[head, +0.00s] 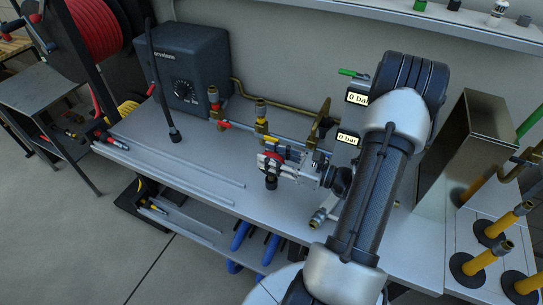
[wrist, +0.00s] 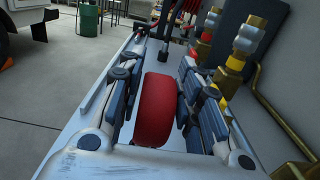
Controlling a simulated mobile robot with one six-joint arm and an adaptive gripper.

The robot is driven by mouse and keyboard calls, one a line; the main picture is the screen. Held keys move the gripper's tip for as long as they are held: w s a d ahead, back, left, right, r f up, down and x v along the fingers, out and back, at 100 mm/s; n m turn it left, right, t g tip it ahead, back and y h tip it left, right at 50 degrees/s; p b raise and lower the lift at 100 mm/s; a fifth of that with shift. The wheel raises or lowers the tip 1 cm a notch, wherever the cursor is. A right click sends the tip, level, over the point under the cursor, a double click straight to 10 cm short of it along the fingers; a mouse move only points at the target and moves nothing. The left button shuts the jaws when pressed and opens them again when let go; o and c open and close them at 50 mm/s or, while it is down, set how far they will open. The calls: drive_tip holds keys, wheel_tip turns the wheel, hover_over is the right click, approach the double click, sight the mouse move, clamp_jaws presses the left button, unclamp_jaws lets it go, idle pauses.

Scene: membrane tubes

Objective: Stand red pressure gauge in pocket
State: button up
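The red pressure gauge (wrist: 156,108) is a rounded red body between the two fingers of my gripper (wrist: 157,95) in the wrist view, with the pads close against both its sides. In the head view my gripper (head: 270,163) is over the middle of the grey bench, and a little of the red gauge (head: 274,154) shows between its fingers. A dark round end (head: 271,183) shows just below the fingers. I cannot tell whether it touches the bench. I cannot make out a pocket in either view.
Brass and red valve fittings (head: 262,118) on a pipe stand behind my gripper. A dark control box (head: 182,68) and a thin black post (head: 174,135) are further left. Long grey rods (head: 180,170) lie along the front. A metal box (head: 465,140) stands at right.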

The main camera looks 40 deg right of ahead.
drive_tip(key=o, duration=0.3)
drive_tip(key=shift+o, duration=0.2)
drive_tip(key=v, duration=1.2)
